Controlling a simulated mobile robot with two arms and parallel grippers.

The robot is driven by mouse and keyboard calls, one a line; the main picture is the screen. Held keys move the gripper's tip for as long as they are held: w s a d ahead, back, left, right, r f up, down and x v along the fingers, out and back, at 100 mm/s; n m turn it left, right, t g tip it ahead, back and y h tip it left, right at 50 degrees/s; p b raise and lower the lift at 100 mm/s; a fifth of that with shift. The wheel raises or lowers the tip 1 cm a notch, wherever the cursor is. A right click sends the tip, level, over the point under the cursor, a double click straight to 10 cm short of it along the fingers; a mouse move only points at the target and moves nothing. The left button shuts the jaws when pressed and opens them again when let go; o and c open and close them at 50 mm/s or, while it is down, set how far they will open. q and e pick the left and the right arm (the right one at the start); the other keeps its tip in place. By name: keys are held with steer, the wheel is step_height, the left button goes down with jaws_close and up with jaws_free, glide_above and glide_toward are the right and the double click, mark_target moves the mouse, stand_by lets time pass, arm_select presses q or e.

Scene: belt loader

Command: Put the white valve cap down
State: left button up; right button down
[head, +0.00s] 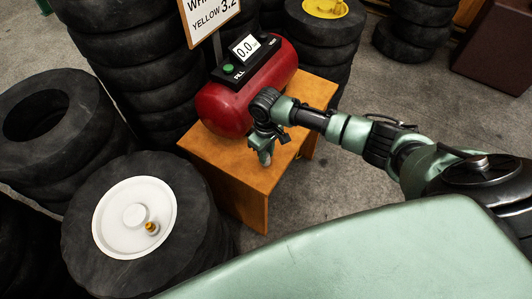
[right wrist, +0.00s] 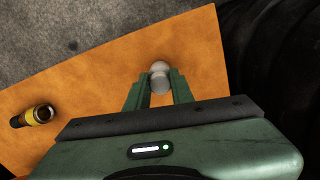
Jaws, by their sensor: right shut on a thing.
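The white valve cap (right wrist: 160,78) is a small pale, rounded piece between the two fingertips of my right gripper in the right wrist view. My right gripper (head: 264,150) is shut on it, pointing down over the orange wooden table (head: 238,187), in front of the red air tank. I cannot tell whether the cap touches the tabletop. The wheel with the white rim (head: 117,232) lies at the lower left, with a brass-coloured valve (head: 152,227) on its rim. My left gripper is not in view.
A yellow-and-black cylinder (right wrist: 33,116) lies on the table in the right wrist view. Tyre stacks (head: 140,60) stand around; one wheel has a yellow rim (head: 325,7). The table's front is bare.

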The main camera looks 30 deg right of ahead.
steer(key=shift+f, duration=0.15)
steer(key=c, duration=1.2)
jaws_free()
step_height(320, 180, up, 12)
steer(key=shift+r+p, duration=0.25)
steer(key=shift+p, duration=0.1)
steer(key=shift+f, duration=0.1)
